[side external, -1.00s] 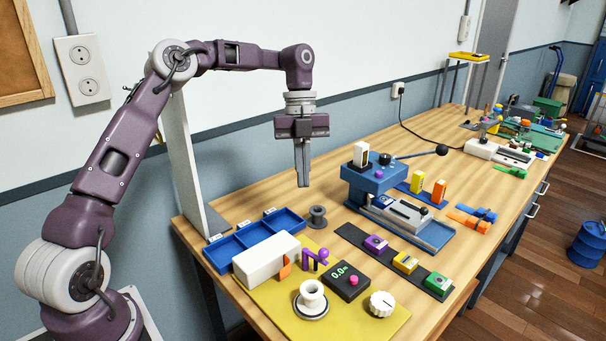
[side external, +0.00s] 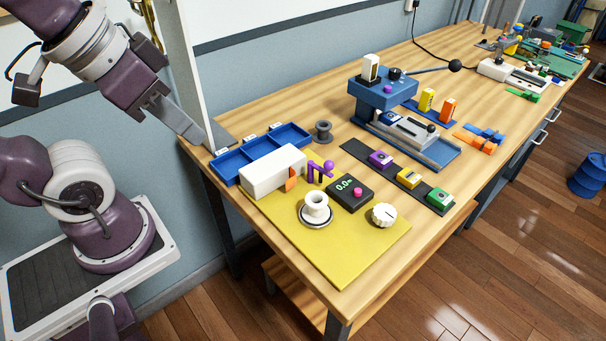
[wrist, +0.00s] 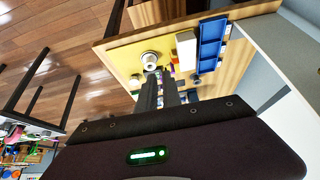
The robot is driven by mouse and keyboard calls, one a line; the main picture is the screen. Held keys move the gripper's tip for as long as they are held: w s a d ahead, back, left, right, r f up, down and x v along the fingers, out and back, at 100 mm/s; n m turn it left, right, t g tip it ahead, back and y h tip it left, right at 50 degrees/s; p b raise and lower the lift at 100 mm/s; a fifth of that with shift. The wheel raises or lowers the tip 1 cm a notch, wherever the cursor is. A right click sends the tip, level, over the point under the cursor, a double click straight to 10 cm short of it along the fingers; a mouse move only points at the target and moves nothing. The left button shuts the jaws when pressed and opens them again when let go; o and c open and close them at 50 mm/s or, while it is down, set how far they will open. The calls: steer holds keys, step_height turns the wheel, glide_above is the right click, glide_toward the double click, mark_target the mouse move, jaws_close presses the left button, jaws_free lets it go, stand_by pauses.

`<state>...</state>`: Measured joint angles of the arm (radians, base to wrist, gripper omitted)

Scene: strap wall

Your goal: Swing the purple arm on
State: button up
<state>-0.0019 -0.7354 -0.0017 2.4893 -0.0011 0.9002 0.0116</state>
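The small purple arm (side external: 321,171) with a round knob stands on the yellow mat (side external: 340,260), beside a white block (side external: 272,171) that has an orange tab (side external: 291,184). My gripper (side external: 196,136) is left of the bench in the side view, near the grey upright panel and the blue tray's left end, well apart from the purple arm. Its fingers look close together with nothing between them. In the wrist view, my gripper (wrist: 160,75) points toward the mat, and its dark fingers partly cover the area near the purple arm.
A white spool (side external: 315,208), black display box (side external: 350,194) and white dial (side external: 384,214) stand near the purple arm. A blue tray (side external: 232,163) lies behind the white block. A blue machine (side external: 383,97) stands farther back. The mat's front is clear.

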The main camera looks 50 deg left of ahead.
steer(key=o, duration=0.6)
steer(key=w+n, duration=0.1)
steer(key=w, duration=0.2)
steer(key=w+n+g, duration=0.1)
steer(key=w, duration=0.3)
steer(key=w+n, duration=0.1)
steer(key=w, duration=0.2)
steer(key=shift+w+d+f+g+h, duration=0.25)
steer(key=shift+d+f+g+h, duration=0.05)
steer(key=shift+d+g, duration=0.1)
steer(key=n+g+h, duration=0.1)
steer(key=n+g, duration=0.1)
steer(key=n, duration=0.3)
glide_above(328, 161)
steer(key=s+a, duration=0.1)
steer(key=s+a+f+x, duration=0.1)
steer(key=s+a+x, duration=0.1)
steer(key=x, duration=1.5)
steer(key=shift+d+f, duration=0.2)
steer(key=shift+f, duration=0.2)
steer(key=shift+w+f, duration=0.1)
steer(key=shift+f, duration=0.1)
jaws_close()
